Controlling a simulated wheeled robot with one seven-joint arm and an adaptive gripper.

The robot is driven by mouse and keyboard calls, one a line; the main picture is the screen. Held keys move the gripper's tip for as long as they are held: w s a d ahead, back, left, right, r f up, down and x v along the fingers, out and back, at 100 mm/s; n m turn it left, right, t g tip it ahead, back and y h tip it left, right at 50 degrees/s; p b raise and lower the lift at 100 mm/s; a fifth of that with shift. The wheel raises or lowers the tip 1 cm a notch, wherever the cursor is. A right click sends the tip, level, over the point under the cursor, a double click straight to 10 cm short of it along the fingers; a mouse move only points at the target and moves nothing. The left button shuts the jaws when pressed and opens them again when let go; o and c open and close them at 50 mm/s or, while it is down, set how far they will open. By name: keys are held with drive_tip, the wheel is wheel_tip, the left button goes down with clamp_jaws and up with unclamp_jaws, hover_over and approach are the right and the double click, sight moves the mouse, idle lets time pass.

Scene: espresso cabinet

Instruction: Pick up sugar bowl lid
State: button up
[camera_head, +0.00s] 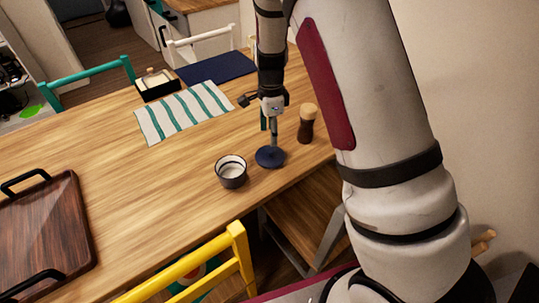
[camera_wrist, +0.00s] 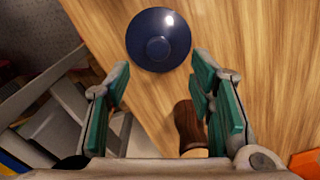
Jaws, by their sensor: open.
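The sugar bowl lid looks to be the dark blue round disc with a central knob. In the head view the lid (camera_head: 270,158) lies on the wooden table near its right edge, right of a small bowl (camera_head: 231,172) that is white inside and dark outside. In the wrist view the lid (camera_wrist: 158,40) is at the top, just beyond the fingertips. My gripper (camera_head: 270,122) is above the lid in the head view. In the wrist view my gripper (camera_wrist: 160,68) is open, its two green-padded fingers apart with nothing between them.
A brown shaker with a tan top (camera_head: 306,124) stands right of the lid, close to my right finger in the wrist view. A dark wooden tray (camera_head: 75,215) is at the left. A striped cloth (camera_head: 183,112) lies behind. A yellow chair (camera_head: 240,255) stands at the front.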

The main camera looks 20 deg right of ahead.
sight(270, 149)
drive_tip(key=shift+s+a+f, duration=0.1)
drive_tip(key=shift+f, duration=3.85)
clamp_jaws()
